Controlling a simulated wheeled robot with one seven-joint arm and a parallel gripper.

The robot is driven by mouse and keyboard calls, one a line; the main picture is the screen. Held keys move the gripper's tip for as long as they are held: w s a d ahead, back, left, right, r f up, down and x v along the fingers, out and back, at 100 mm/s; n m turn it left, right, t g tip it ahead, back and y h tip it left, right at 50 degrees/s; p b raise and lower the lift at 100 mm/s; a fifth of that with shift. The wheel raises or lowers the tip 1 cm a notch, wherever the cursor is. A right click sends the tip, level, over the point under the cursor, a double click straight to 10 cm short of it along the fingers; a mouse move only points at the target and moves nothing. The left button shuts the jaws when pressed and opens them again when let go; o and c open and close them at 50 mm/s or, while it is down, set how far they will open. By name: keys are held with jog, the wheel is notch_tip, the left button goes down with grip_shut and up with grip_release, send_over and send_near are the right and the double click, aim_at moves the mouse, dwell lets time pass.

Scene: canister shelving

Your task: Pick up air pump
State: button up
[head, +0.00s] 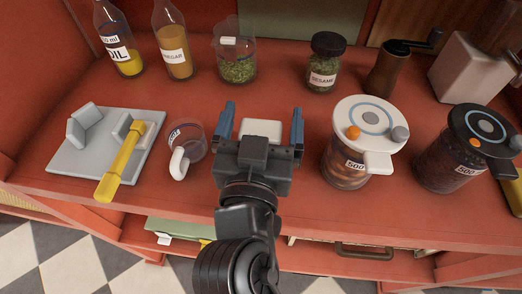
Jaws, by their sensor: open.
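No thing in the head view can be named as the air pump with certainty. My gripper (262,112) is above the red counter, pointing toward its back, with two blue fingers spread wide apart. A small white block-like thing (261,128) shows between the fingers, and its lower part is hidden behind the gripper body. I cannot tell whether the fingers touch it or what it is. Just left of the gripper is a clear cup (190,133) with a white handle. To the right stands a canister with a white round lid (370,112), and further right one with a black lid (485,125).
A grey tray (70,160) with a yellow-handled tool (122,160) lies at left. An oil bottle (125,60), vinegar bottle (174,57), herb jar (236,70), sesame jar (322,75), grinder (387,75) and pale box (465,70) line the back. The counter behind the gripper is clear.

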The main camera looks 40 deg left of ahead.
jog(key=shift+w+a, duration=0.1)
jog(key=shift+w, duration=0.05)
jog(key=c, duration=1.5)
jog(key=shift+c, duration=0.2)
